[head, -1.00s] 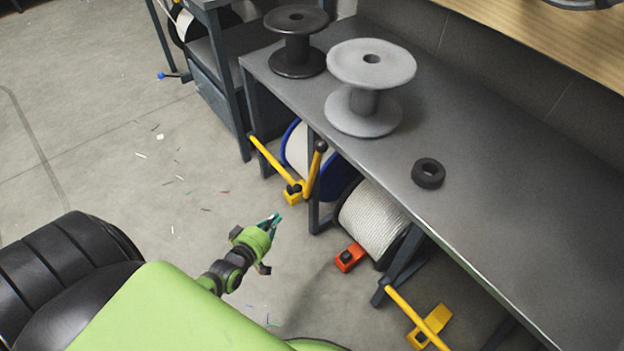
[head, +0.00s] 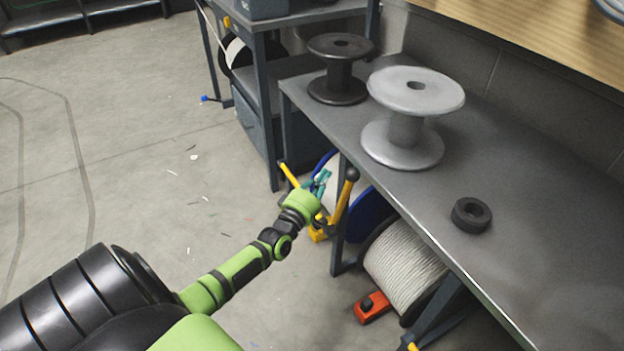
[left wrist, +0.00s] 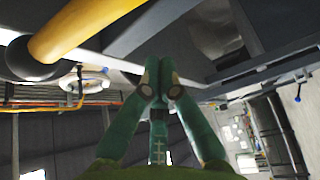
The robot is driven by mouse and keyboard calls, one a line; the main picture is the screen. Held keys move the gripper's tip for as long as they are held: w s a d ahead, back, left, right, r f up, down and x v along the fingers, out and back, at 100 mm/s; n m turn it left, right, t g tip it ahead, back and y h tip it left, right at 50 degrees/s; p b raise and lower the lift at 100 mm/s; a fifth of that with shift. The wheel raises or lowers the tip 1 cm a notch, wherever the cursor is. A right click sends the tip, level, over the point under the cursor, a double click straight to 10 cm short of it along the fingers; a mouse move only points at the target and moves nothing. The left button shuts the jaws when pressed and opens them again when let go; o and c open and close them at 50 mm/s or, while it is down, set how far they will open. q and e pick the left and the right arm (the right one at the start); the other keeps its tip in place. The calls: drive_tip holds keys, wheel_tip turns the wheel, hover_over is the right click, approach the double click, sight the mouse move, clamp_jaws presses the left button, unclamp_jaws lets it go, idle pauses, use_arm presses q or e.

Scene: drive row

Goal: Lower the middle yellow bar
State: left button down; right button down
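A yellow bar (head: 342,203) with a black knob slants upward beside the blue-rimmed reel (head: 371,212) under the bench. A second, thinner yellow bar (head: 287,173) stands just left of it, partly hidden by my left gripper (head: 322,182). My left gripper appears shut and empty, left of the knobbed bar; whether it touches is unclear. In the left wrist view, the teal fingertips (left wrist: 160,82) are together, and a yellow bar (left wrist: 85,28) with a dark knob crosses the upper left, apart from them. My right gripper is out of view.
The grey bench top (head: 400,195) carries a dark spool (head: 340,85), a grey spool (head: 405,135) and a black ring (head: 471,215). Below are a white cable reel (head: 402,268) and an orange block (head: 373,307). The floor (head: 130,170) at left is open.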

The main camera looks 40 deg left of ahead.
sight(340, 208)
use_arm(q)
drive_tip(key=d, duration=0.2)
drive_tip(key=s+d+f, duration=0.1)
drive_tip(key=shift+d, duration=0.2)
drive_tip(key=shift+d+f, duration=0.1)
drive_tip(key=shift+d, duration=0.1)
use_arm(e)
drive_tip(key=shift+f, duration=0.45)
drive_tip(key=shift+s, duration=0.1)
